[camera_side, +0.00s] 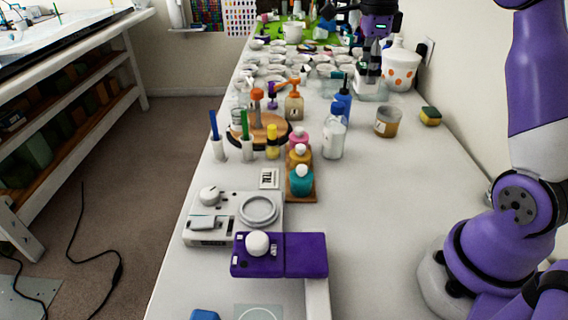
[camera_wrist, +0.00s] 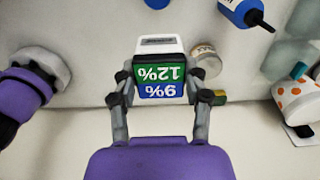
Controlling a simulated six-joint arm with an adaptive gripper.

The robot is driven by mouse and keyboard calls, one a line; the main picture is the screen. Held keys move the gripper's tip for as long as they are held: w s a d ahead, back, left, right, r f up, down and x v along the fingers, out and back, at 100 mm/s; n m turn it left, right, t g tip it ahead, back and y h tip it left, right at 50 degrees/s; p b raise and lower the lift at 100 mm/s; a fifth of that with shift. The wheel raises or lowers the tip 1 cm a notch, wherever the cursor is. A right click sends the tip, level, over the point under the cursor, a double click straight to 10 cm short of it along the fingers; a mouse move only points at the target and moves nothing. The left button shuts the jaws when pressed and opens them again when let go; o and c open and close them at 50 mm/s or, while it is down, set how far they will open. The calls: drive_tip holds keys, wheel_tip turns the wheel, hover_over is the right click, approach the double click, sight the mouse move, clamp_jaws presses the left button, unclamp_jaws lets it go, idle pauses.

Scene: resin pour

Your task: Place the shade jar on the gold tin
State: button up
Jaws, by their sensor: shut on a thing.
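My gripper (camera_wrist: 159,96) is shut on a blocky jar (camera_wrist: 158,76) with a white end and green and blue panels marked 12% and 9%. I take this as the shade jar. Its underside is hidden in the wrist view. My gripper (camera_side: 371,78) points down over the back right of the bench in the side view, with the jar's pale lower part small and unclear there. A round gold-tan tin (camera_side: 388,121) with a pale label stands on the bench. It also shows in the wrist view (camera_wrist: 206,61), just right of the held jar and apart from my fingers.
A yellow-green sponge (camera_side: 430,116) lies right of the tin. A blue bottle (camera_side: 342,104) and a white bottle (camera_side: 333,137) stand left of it. An orange-dotted pot (camera_side: 401,71) stands behind. The bench in front of the tin is clear.

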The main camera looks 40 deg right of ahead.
drive_tip(key=w+d, duration=0.2)
drive_tip(key=d, duration=0.1)
hover_over(390, 112)
wheel_tip(390, 112, down, 6)
drive_tip(key=shift+a+f, duration=0.15)
drive_tip(key=shift+f, duration=2)
drive_tip(key=shift+f, duration=0.1)
drive_tip(key=o, duration=1.2)
